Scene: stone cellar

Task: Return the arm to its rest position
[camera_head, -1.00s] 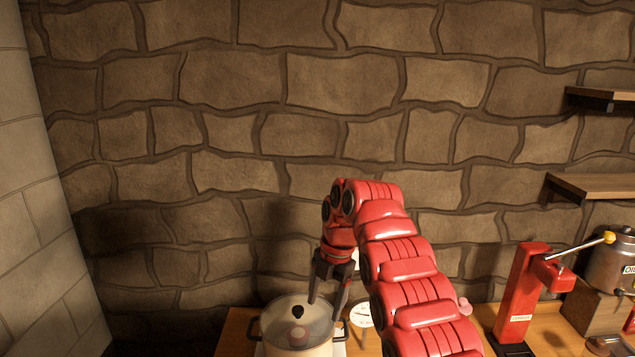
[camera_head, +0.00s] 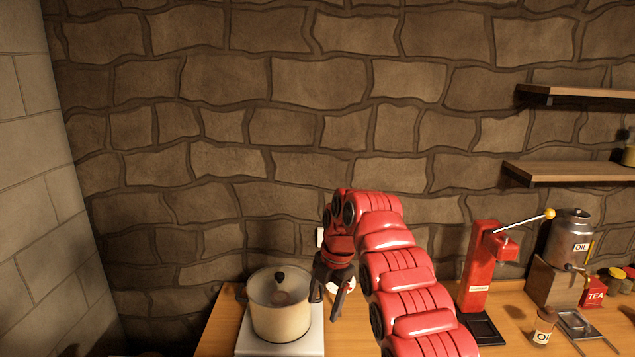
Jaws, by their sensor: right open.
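My red right arm (camera_head: 400,270) reaches in from the bottom right and bends over at the top. Its dark right gripper (camera_head: 327,306) hangs fingers down, open, with nothing seen between the fingers. It shows just right of the cream pot (camera_head: 280,318), by its right handle. The pot has a clear lid with a black knob (camera_head: 280,276) and stands on a white hotplate (camera_head: 250,345). A round white thing (camera_head: 347,285) is partly hidden behind the gripper. My left gripper is not in view.
A red lever press (camera_head: 480,265) stands right of my arm. Beyond it are an oil urn (camera_head: 568,240), a red tea box (camera_head: 594,292) and a small oil jar (camera_head: 544,326). Two wall shelves (camera_head: 570,172) jut out at upper right. A stone wall (camera_head: 230,130) closes the back.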

